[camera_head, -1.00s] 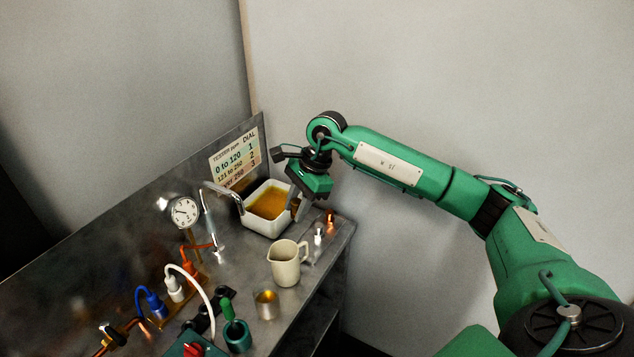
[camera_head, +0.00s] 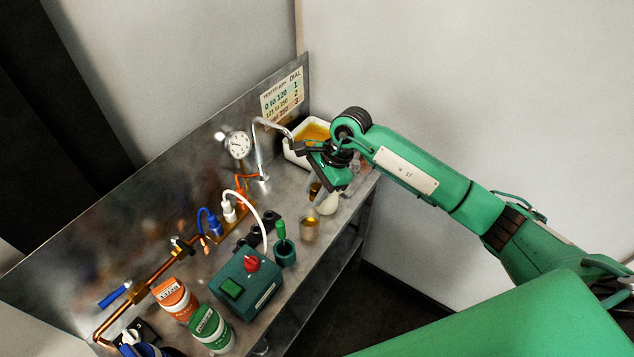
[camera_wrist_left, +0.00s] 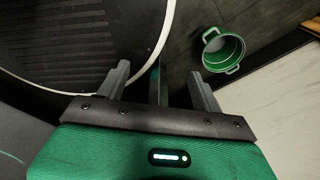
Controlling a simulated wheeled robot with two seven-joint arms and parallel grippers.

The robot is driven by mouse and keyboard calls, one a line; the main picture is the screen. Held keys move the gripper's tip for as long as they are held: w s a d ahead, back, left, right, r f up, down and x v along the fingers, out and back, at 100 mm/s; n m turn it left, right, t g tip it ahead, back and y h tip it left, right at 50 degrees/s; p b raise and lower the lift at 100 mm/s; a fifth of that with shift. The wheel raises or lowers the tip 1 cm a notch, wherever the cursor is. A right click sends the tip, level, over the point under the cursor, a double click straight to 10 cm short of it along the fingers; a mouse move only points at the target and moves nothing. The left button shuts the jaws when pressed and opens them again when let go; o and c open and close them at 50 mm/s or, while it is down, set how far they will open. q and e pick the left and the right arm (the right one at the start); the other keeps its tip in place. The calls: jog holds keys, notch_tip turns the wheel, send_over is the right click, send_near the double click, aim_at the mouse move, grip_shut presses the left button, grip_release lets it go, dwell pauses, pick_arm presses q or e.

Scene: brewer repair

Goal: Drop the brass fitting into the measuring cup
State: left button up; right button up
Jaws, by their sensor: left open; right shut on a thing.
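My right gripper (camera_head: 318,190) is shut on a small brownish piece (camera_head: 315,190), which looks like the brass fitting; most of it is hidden. The gripper points down over the right end of the bench. The cream cup (camera_head: 327,204), which I take for the measuring cup, shows only in part just below the gripper, its rim covered. I cannot tell whether the fitting is over its opening. My left gripper (camera_wrist_left: 160,85) is open in the left wrist view, away from the bench, with nothing visibly held.
A white basin of amber liquid (camera_head: 295,155) stands behind the right gripper. A small metallic cup (camera_head: 309,229) and a green holder (camera_head: 285,253) stand nearer. A teal box with a red knob (camera_head: 248,286) and two canisters (camera_head: 211,329) are further left. A green pot (camera_wrist_left: 222,50) is below my left gripper.

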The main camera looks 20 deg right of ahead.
notch_tip(320, 180, down, 2)
jog(key=shift+a+f, duration=0.1)
jog(key=shift+a, duration=0.05)
pick_arm(q)
jog(key=shift+a+f, duration=0.3)
jog(key=shift+a, duration=0.25)
pick_arm(e)
jog(key=shift+f, duration=0.45)
jog(key=o, duration=1.1)
pick_arm(q)
jog(key=shift+d+f+b, duration=0.1)
jog(key=shift+b, duration=0.2)
